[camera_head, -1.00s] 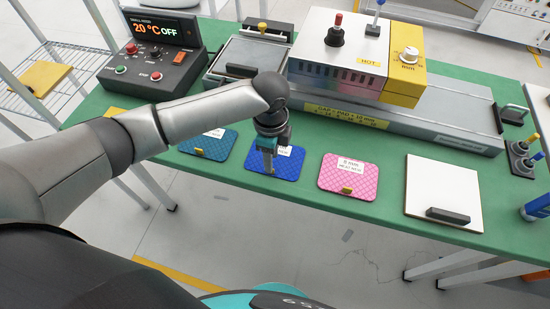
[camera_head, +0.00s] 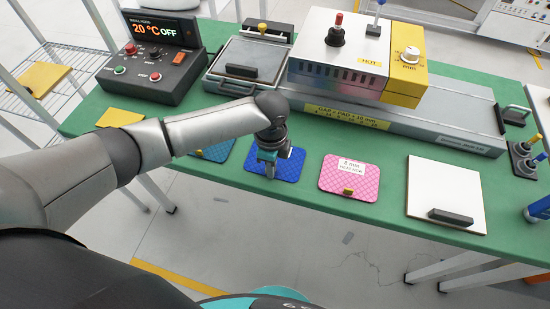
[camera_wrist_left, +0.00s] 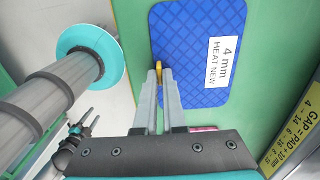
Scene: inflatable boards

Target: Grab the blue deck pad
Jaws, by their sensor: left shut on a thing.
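The blue deck pad (camera_head: 284,166) lies on the green table between a teal pad and a pink pad. In the left wrist view, the blue pad (camera_wrist_left: 190,30) shows a white label reading "4 mm HEAT NEW" and a small yellow tab (camera_wrist_left: 158,66) on its near edge. My left gripper (camera_head: 269,172) is over the pad's near edge. In the left wrist view, its fingers (camera_wrist_left: 160,76) are shut on that tab, whose lower part they hide. My right gripper is not in the head view; a small dark and teal part at the wrist view's lower left is unclear.
The teal pad (camera_head: 213,146) is to the left and the pink pad (camera_head: 350,176) to the right. A white plate (camera_head: 446,188) with a black handle is further right. The press (camera_head: 357,58) and the control box (camera_head: 152,65) stand behind.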

